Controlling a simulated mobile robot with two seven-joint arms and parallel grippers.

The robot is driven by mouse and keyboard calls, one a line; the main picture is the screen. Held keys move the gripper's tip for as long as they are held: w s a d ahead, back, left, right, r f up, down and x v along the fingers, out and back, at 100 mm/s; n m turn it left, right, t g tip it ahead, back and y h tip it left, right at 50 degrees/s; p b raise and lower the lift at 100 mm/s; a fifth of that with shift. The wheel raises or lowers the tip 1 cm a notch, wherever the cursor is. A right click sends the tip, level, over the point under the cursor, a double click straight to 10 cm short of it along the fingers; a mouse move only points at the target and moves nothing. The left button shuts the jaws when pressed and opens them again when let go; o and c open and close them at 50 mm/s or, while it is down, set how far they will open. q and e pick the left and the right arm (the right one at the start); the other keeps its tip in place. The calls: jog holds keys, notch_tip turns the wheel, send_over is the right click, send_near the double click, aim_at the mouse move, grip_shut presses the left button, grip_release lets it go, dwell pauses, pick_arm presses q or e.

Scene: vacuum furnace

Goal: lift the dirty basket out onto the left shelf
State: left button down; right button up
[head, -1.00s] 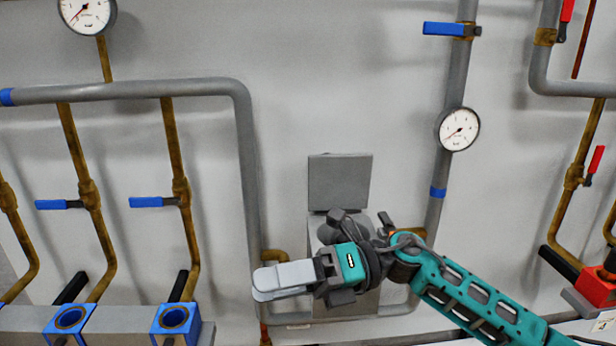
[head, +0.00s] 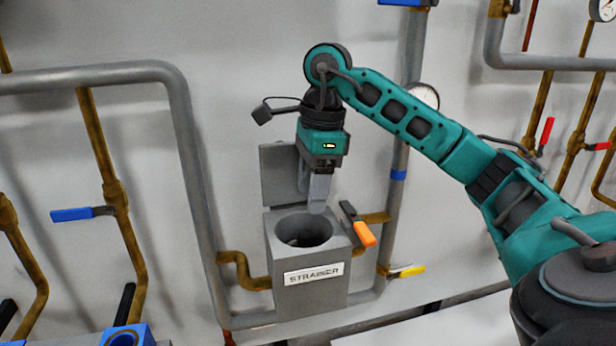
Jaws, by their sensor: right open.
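The grey strainer box (head: 310,298) is mounted low on the wall, with a label reading STRAINER and its lid (head: 279,176) tipped up at the back. Its round opening is dark inside; something dim shows in it, but I cannot make out the basket. My right gripper (head: 318,208) points down just above the back rim of the opening, open, with no object seen between its fingers. My left gripper is not in view.
Beside the strainer are an orange-handled lever (head: 364,235) and a yellow-handled valve (head: 408,271). A grey pipe (head: 184,135) runs down on the left, with a blue-handled valve (head: 72,214) further left. A gauge (head: 424,96) is partly behind my right arm.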

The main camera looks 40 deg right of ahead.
aim_at(303, 232)
jog(key=f, duration=0.7)
jog(key=a+f, duration=0.1)
jog(key=f, duration=0.2)
jog(key=shift+w+a+f, duration=0.1)
jog(key=shift+w+f, duration=0.25)
grip_shut()
jog(key=shift+r+p, duration=0.95)
jog(key=shift+r, duration=4.05)
notch_tip(303, 232, up, 7)
jog(key=shift+r, duration=0.2)
